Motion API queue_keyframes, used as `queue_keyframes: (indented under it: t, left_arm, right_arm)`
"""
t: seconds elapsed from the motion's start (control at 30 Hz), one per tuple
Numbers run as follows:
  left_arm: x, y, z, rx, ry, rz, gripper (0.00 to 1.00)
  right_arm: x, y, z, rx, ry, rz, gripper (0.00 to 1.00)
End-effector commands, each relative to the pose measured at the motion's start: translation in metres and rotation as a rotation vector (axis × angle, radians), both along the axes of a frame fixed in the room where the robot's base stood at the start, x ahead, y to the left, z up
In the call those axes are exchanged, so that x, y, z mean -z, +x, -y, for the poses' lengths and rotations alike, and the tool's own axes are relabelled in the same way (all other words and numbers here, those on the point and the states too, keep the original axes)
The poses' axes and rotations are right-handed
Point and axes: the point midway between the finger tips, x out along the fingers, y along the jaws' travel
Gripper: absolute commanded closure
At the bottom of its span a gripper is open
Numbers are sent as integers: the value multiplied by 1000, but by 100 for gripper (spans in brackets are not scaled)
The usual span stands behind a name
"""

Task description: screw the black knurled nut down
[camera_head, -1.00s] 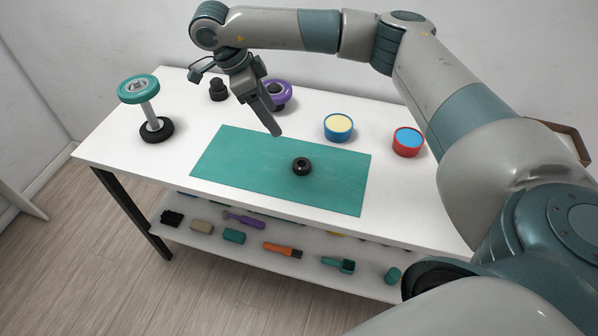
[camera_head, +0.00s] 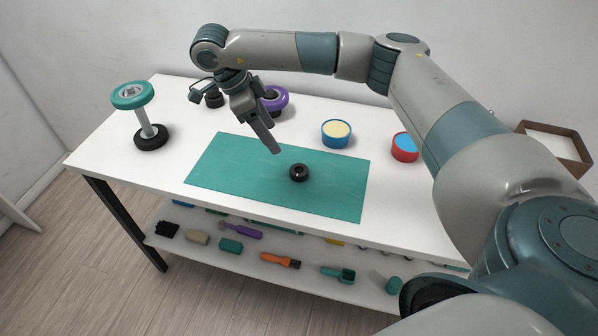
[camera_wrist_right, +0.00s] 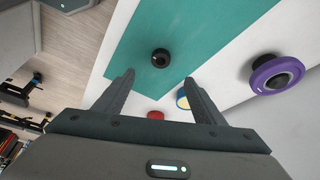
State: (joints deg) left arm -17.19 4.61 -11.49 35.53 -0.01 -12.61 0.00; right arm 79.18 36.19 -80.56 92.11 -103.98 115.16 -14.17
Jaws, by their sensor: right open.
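The black knurled nut (camera_head: 299,172) lies on the teal mat (camera_head: 235,180) on the white table; it looks like a thick ring with a dark centre. It also shows in the right wrist view (camera_wrist_right: 160,58), beyond the fingertips and roughly between them. My right gripper (camera_head: 276,150) is above the mat, up and to the left of the nut in the head view, apart from it. In the right wrist view its two fingers (camera_wrist_right: 160,82) are spread with nothing between them. My left gripper does not show.
A teal-topped stand with a black base (camera_head: 151,137) is at the table's left. A purple ring (camera_head: 280,100) on a dark part and a dark knob are at the back. A yellow-topped blue tin (camera_head: 336,133) and a blue-topped red tin (camera_head: 405,147) stand right. Tools lie on a lower shelf.

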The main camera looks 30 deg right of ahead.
Motion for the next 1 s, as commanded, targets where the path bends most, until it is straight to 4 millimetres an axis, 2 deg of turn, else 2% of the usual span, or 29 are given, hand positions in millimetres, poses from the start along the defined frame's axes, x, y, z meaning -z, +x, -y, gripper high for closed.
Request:
queue_keyframes:
  t: [0.33, 0.7, 1.0]
  left_arm:
    - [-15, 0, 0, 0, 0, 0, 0]
    - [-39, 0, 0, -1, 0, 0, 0]
    - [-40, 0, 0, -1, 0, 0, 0]
  right_arm:
    - [38, -8, 16, 2, 0, -4, 36]
    - [92, -16, 37, 1, -1, -2, 36]
    - [103, -16, 40, 0, 0, 1, 36]
